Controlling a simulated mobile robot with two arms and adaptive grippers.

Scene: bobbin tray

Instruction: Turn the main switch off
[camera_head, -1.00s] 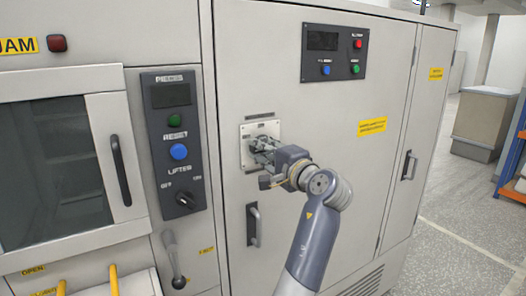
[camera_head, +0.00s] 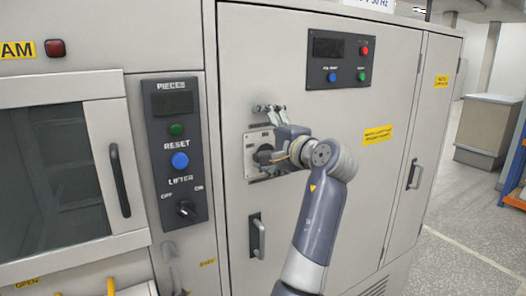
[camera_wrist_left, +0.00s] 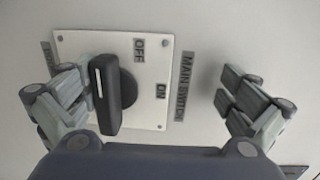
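The main switch is a black knob with a raised grip and a white line, in the left wrist view (camera_wrist_left: 115,95). It sits on a pale plate (camera_wrist_left: 150,112) lettered OFF and ON. The grip runs nearly up and down in that picture, its marked end nearer OFF than ON. My left gripper (camera_wrist_left: 150,97) is open: one set of fingers is close beside the knob, the other is well apart beyond the MAIN SWITCH label (camera_wrist_left: 185,88). In the head view my left gripper (camera_head: 264,132) is at the plate (camera_head: 252,165), upper fingers above it. My right gripper is out of view.
A dark control panel (camera_head: 336,60) with buttons is above right on the cabinet. A panel with a LIFTER knob (camera_head: 186,208) is to the left. A door handle (camera_head: 257,235) projects below the plate. Open floor lies to the right.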

